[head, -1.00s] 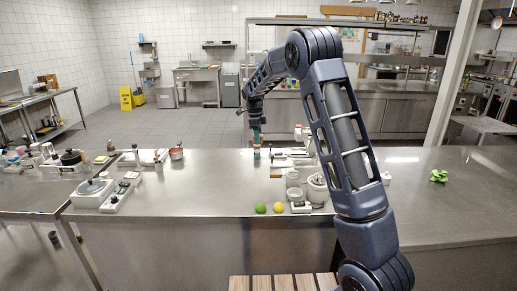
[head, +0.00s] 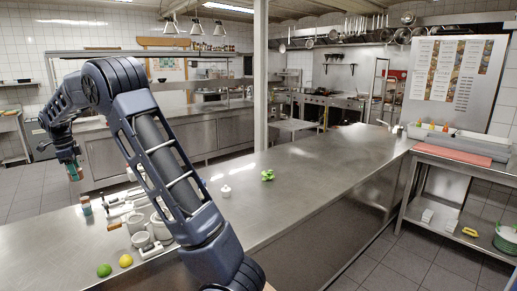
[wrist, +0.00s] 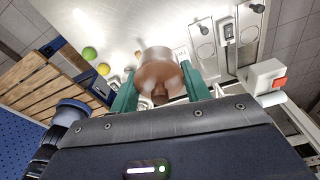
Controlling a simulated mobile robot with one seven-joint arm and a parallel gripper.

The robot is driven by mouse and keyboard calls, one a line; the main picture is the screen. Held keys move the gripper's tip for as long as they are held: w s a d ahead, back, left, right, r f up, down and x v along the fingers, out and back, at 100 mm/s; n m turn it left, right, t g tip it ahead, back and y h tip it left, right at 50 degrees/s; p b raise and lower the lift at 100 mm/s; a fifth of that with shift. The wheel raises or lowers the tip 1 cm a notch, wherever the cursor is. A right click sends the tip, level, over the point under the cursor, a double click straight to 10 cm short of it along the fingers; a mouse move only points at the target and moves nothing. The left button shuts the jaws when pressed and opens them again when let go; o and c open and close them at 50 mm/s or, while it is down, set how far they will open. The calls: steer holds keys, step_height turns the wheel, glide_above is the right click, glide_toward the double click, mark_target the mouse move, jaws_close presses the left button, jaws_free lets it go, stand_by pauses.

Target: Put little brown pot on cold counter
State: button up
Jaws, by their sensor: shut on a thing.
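My gripper (head: 73,172) is at the left of the head view, above the left part of the long steel counter (head: 330,160). In the wrist view its green fingers (wrist: 158,88) are shut on the little brown pot (wrist: 158,72), which shows a pale rim and brown body between them. In the head view the pot is only a small reddish-brown patch at the fingertips. No label shows which surface is the cold counter. A steel counter with trays (head: 457,150) stands at the right.
A small white pot (head: 226,191) and green leaves (head: 267,175) sit further right. The long counter's right part is bare. A post (head: 260,75) rises behind.

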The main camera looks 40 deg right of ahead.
steer(key=w+d+m, duration=0.1)
steer(key=w+d, duration=0.2)
steer(key=d, duration=1)
steer(key=w+d, duration=0.2)
steer(key=d, duration=1.2)
steer(key=w+d+m, duration=0.1)
steer(key=w+d, duration=0.2)
steer(key=d, duration=1)
steer(key=m, duration=0.2)
glide_above(252, 184)
steer(key=shift+g, duration=0.3)
steer(key=f, duration=2.5)
steer(key=shift+w+a+f, duration=0.1)
steer(key=shift+w+a, duration=0.1)
steer(key=shift+w, duration=0.15)
steer(key=o, duration=1)
steer(key=shift+f, duration=0.15)
steer(key=shift+c, duration=0.2)
steer(key=o, duration=0.4)
